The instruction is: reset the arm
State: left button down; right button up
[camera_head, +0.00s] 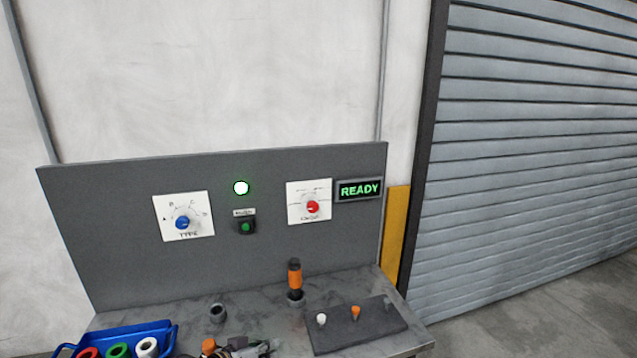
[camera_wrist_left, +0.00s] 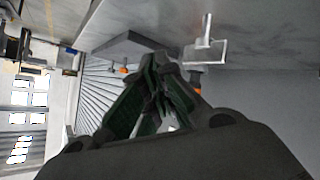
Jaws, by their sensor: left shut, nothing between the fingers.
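My left gripper (camera_head: 250,347) shows at the bottom edge of the head view, low over the front of the table; most of its arm is out of frame. In the left wrist view its green-padded fingers (camera_wrist_left: 160,62) are closed together with nothing between them. My right gripper is in neither view.
On the grey table (camera_head: 255,313) an orange-and-black barrel (camera_head: 295,278) stands upright near a dark ring holder (camera_head: 217,313). A dark peg board (camera_head: 355,332) is at right, a blue tray (camera_head: 150,331) with coloured rings at left. Behind stands a panel (camera_head: 120,260) with dials and a READY sign (camera_head: 359,190).

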pick_arm(q)
jog(key=s+a+f+g+y, duration=0.3)
jog(key=s+a+y, duration=0.15)
jog(key=s, duration=0.55)
jog(key=s+a+f+g+y, duration=0.25)
jog(key=s+a+f, duration=0.2)
jog(key=s, duration=0.65)
notch_tip(320, 180, down, 32)
jog(key=s+a+r+g, duration=0.1)
jog(key=s, duration=0.1)
jog(key=s+a+f, duration=0.2)
jog(key=s+f, duration=0.8)
jog(key=s, duration=0.1)
jog(key=s+a+f+g, duration=0.1)
jog(key=s+a+f, duration=0.1)
jog(key=s+f, duration=0.9)
jog(key=shift+s, duration=0.35)
